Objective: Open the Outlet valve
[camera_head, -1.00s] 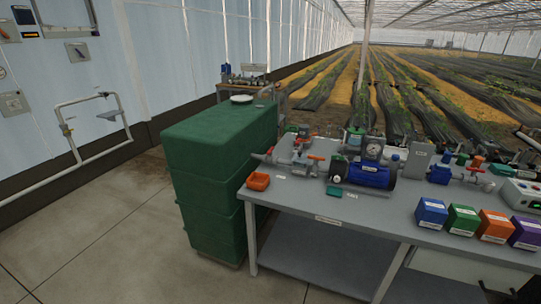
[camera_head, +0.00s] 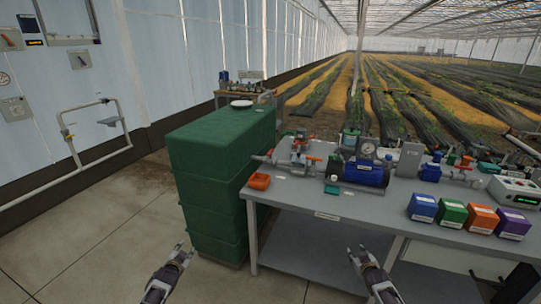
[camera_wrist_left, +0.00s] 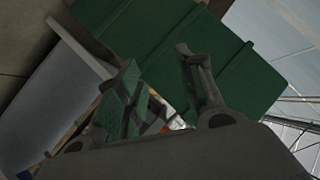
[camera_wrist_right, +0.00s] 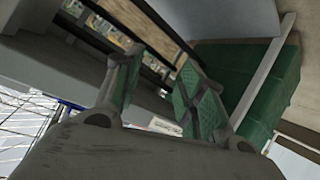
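A pipe run with an orange-red valve handle (camera_head: 313,158) stands on the left part of the grey bench (camera_head: 300,195), left of a blue pump (camera_head: 357,173). More fittings with red and blue parts (camera_head: 432,172) stand further right. The labels are too small to read, so I cannot tell which valve is the Outlet valve. My left gripper (camera_head: 181,253) is open and empty, low in front of the green tank. My right gripper (camera_head: 358,255) is open and empty, in front of the bench and below its top. The fingers show apart in the left wrist view (camera_wrist_left: 157,62) and right wrist view (camera_wrist_right: 160,60).
A green stacked tank (camera_head: 215,165) stands against the bench's left end. A control box (camera_head: 514,190) is at the right. The floor at left is clear.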

